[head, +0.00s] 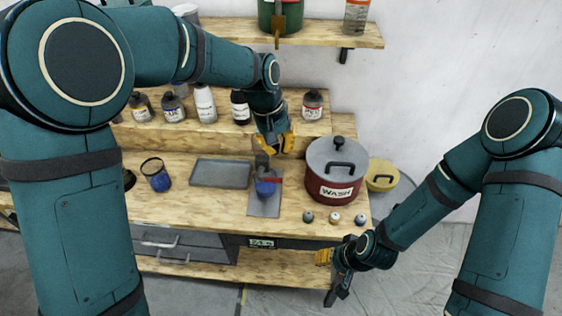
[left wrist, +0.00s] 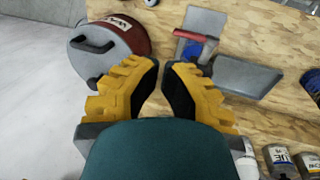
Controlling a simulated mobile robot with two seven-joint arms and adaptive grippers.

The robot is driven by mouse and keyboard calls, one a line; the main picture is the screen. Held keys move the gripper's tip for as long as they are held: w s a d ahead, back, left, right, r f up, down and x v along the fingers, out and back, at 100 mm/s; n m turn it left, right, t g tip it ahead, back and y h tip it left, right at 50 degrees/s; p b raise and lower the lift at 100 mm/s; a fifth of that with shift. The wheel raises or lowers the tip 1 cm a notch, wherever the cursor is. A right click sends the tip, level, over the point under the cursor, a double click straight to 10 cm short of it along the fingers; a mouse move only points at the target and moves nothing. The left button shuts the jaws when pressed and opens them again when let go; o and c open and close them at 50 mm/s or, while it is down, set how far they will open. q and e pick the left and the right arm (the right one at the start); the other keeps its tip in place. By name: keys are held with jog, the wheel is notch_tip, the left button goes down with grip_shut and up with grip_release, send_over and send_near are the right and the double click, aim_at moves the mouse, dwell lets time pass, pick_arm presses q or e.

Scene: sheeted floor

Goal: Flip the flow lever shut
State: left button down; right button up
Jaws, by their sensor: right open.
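A small red-handled lever (head: 268,181) sits on a blue and grey fitting (head: 266,189) on a grey plate (head: 265,207) on the bench. In the left wrist view the red lever (left wrist: 190,35) lies across, just beyond the fingertips. My left gripper (head: 275,148) points down behind and above the fitting, apart from the lever. Its yellow fingers (left wrist: 161,66) come almost together at the tips, with nothing between them. My right gripper (head: 327,272) is open and empty at the bench's front right, low by the lower shelf and far from the lever.
A red WASH pot (head: 335,190) with a grey lid stands close right of the fitting. A grey tray (head: 220,174) and a blue cup (head: 156,177) lie left. Several bottles stand on the step behind. Three small knobs (head: 334,218) line the front edge.

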pick_arm(q)
jog(key=shift+d+v, duration=0.25)
jog(key=shift+v, duration=0.85)
jog(key=shift+d+v, duration=0.25)
jog(key=shift+v, duration=0.85)
jog(key=shift+r, duration=0.1)
